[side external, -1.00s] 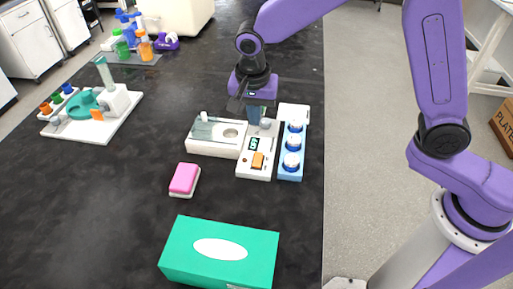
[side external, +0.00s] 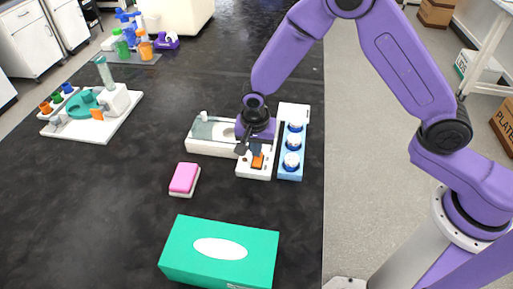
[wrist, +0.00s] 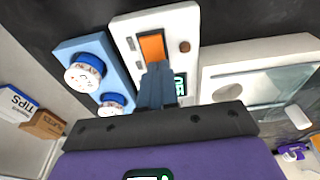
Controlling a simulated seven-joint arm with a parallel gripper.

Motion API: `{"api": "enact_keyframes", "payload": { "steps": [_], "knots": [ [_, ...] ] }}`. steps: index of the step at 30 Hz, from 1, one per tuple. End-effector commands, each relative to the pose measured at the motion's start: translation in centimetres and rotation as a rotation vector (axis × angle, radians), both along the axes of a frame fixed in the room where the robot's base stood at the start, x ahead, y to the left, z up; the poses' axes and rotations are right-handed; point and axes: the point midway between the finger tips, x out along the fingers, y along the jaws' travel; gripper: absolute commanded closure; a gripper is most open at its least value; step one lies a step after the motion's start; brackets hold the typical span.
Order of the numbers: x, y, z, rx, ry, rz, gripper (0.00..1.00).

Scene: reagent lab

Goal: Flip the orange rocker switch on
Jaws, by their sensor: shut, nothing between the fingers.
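The orange rocker switch (side external: 257,161) sits on a white panel (side external: 246,173) with a small digital display. In the wrist view the rocker (wrist: 152,46) shows just beyond my fingertips, and the display (wrist: 180,84) is partly hidden by the fingers. My gripper (side external: 256,150) is shut and empty, pointing down at the rocker's edge nearest the display. In the wrist view my gripper (wrist: 155,68) overlaps the rocker's near end. I cannot tell whether the tips touch it or how far the rocker is tilted.
A blue block with several blue-and-white knobs (side external: 291,160) stands close on the right. A white device with a glassy plate (side external: 212,130) stands close on the left. A pink sponge-like block (side external: 184,178) and a green tissue box (side external: 219,252) lie toward the front. The dark bench between them is clear.

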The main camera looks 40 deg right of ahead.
Motion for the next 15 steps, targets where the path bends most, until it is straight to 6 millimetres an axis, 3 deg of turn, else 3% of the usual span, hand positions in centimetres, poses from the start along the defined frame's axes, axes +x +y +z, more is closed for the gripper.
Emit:
{"api": "enact_keyframes", "payload": {
  "steps": [15],
  "knots": [
    [0.12,-0.16,-0.63,-0.001,0.001,0.000,1.00]
  ]
}}
